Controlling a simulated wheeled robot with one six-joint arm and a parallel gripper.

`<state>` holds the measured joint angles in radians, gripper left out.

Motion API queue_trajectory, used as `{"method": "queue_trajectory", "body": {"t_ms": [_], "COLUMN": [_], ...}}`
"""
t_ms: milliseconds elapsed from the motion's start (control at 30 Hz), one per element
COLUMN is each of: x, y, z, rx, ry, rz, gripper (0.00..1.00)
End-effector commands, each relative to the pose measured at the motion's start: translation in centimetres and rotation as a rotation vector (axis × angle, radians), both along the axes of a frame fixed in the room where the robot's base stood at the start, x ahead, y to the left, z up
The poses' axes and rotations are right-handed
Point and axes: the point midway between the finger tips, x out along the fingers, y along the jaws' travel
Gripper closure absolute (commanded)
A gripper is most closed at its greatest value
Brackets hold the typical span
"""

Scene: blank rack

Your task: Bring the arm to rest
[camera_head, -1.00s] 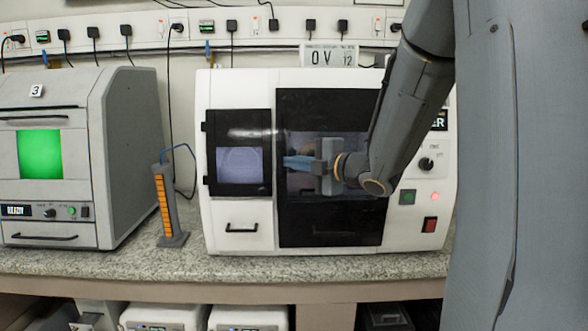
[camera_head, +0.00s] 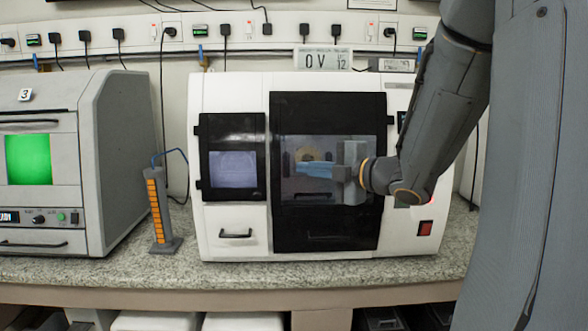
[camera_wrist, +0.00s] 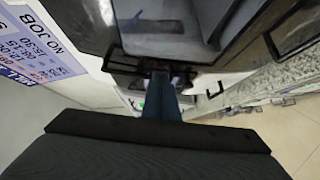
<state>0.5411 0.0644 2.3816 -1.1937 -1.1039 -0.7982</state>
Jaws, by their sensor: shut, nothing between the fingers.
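My gripper (camera_head: 316,170) is in front of the dark door of the white machine (camera_head: 230,230) in the head view, its blue fingers pointing left. The fingers are together with nothing between them. In the wrist view the blue fingers of my gripper (camera_wrist: 160,92) also show closed, with the machine's dark front (camera_wrist: 200,50) close beyond. My arm comes in from the upper right, bent at the elbow. The door (camera_head: 325,225) looks closed behind the gripper; whether the fingers touch it I cannot tell.
A grey machine (camera_head: 120,160) with a green screen stands at the left. An orange-and-grey upright stand (camera_head: 157,210) with a blue cable is between the machines. The speckled counter (camera_head: 330,272) is clear along its front. Sockets and cables line the wall.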

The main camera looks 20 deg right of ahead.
Motion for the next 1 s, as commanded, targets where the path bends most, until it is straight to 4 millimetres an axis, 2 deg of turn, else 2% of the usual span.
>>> {"method": "queue_trajectory", "body": {"t_ms": [133,267,367,467,567,667,767,867,1000], "x": [-0.5,0.0,0.8,1.4,1.0,-0.4,-2.9,-6.3,-12.3], "y": [-0.1,-0.3,-0.8,-1.6,-2.2,-2.4,-2.0,-0.8,2.0], "z": [0.1,-0.5,-2.0,-4.6,-7.7,-11.1,-14.5,-17.7,-21.4], "rx": [0.001,0.020,0.069,0.151,0.253,0.356,0.458,0.554,0.671], "ry": [0.000,0.032,0.110,0.233,0.376,0.524,0.679,0.837,1.068], "rz": [0.000,-0.037,-0.130,-0.274,-0.437,-0.600,-0.763,-0.925,-1.155], "gripper": [1.00,1.00,1.00,1.00,1.00,1.00,1.00,1.00,1.00]}}
